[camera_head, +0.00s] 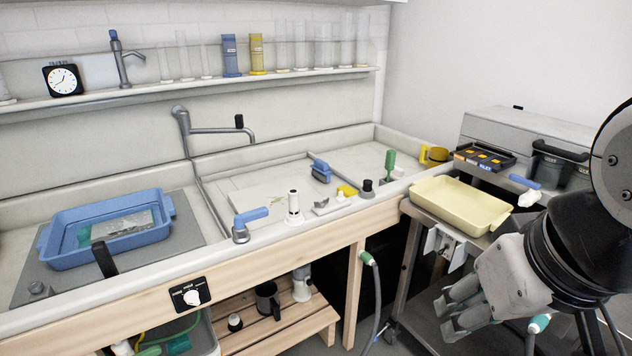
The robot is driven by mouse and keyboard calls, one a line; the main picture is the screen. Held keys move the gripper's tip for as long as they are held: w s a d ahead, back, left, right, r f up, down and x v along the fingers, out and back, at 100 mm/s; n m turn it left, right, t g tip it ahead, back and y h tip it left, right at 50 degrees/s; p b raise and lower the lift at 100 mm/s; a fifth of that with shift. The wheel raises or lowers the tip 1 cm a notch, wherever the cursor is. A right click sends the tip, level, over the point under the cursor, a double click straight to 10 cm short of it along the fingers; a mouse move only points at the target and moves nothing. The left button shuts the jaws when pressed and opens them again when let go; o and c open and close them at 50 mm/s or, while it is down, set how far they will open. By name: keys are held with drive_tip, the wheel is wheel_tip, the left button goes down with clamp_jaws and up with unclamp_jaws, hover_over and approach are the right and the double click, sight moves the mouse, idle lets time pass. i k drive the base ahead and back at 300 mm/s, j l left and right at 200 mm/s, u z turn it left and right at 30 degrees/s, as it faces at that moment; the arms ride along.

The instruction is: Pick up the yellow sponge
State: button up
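The yellow sponge (346,190) looks like a small yellow block on the sink-side counter, right of centre. A blue brush (321,171) lies just behind it to the left. A dark round knob-like item (367,188) stands close to its right. My gripper (445,317) is at the lower right, in front of the cart and well away from the sponge. It points down and to the left. Its fingertips look apart, with nothing seen between them.
A cream tray (462,206) sits on a metal cart right of the counter. A white bottle (294,206), a grey-blue spray handle (246,222) and a green-handled tool (389,164) stand around the sponge. A blue tray (66,226) is at left.

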sight(348, 191)
drive_tip(key=i+u, duration=0.2)
drive_tip(key=i, duration=1.8)
